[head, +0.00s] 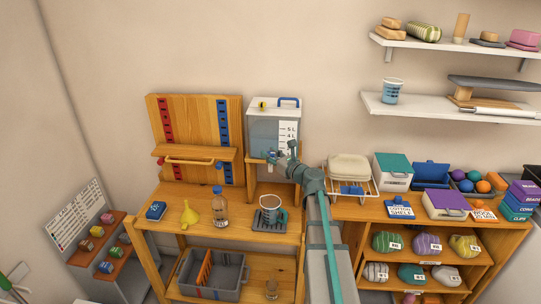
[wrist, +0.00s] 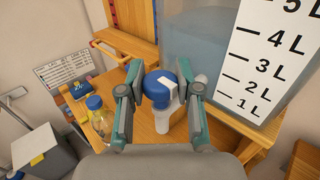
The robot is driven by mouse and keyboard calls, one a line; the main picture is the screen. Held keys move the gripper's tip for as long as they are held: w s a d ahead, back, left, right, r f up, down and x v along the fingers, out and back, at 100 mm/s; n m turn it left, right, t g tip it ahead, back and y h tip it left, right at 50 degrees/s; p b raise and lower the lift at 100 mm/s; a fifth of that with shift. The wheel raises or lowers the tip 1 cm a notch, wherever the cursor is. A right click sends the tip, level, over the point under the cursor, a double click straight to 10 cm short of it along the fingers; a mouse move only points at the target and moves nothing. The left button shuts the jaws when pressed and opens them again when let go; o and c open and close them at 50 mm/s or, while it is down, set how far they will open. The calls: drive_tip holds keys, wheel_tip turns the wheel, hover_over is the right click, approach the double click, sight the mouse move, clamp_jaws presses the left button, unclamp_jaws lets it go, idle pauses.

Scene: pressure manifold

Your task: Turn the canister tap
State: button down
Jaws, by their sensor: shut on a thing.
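The canister (head: 262,130) is a translucent box with a blue handle and a white litre scale, on a raised wooden shelf in the head view. It fills the upper right of the wrist view (wrist: 200,40). Its tap has a blue round knob (wrist: 157,90) with a white mark and a pale spout (wrist: 163,120) below. My gripper (wrist: 160,78) is shut on the tap knob, one finger on each side. In the head view my gripper (head: 279,158) and arm hide most of the tap. A measuring jug (head: 269,208) stands below on a dark tray (head: 270,224).
A pegboard (head: 194,110) with a wooden bar rises behind. A wire rack (head: 349,183) and shelf unit stand right of my arm.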

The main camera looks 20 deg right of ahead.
drive_tip(key=c, duration=0.8)
unclamp_jaws()
drive_tip(key=v, duration=1.2)
